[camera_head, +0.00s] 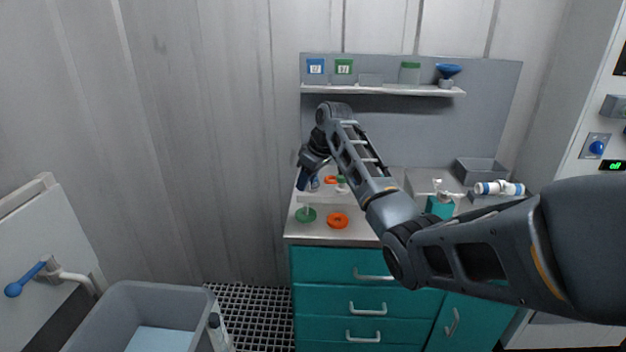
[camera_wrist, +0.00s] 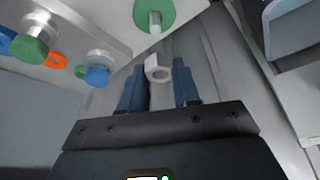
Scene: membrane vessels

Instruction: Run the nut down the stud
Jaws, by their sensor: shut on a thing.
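My gripper (camera_wrist: 158,68) is shut on a pale hex nut (camera_wrist: 157,72), held between the tips of its two blue fingers. The nut's hole shows in the wrist view. A green disc (camera_wrist: 147,8) with a pale upright stud (camera_wrist: 154,22) lies just beyond the nut, and the nut looks apart from the stud's end. In the head view my gripper (camera_head: 309,184) is above the left end of the counter, over the green disc (camera_head: 306,216). The nut is too small to make out there.
An orange disc (camera_head: 337,220) lies right of the green one on the counter (camera_head: 310,234). A raised pale rack (camera_head: 345,198) with coloured parts stands behind. A shelf (camera_head: 385,91) holds small containers. A grey bin (camera_head: 140,300) stands on the floor at the left.

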